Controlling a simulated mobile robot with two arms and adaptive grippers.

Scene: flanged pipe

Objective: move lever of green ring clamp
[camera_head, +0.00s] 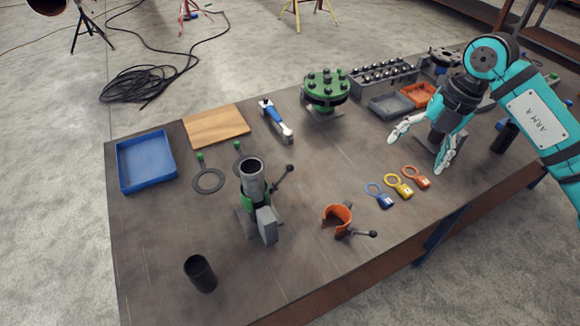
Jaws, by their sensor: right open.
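The green ring clamp (246,202) sits around an upright grey pipe (252,172) on a grey stand near the middle of the table. Its lever (283,177) sticks out to the upper right and ends in a dark ball knob. My right gripper (418,155) is at the right of the table, with its pale fingers spread wide and nothing between them. It is well apart from the lever, to its right. My left gripper is not in view.
An orange clamp (337,217) with its own lever lies at the front. A green flange (325,88) stands behind. A dark cup (200,273) stands front left, a blue tray (121,165) far left.

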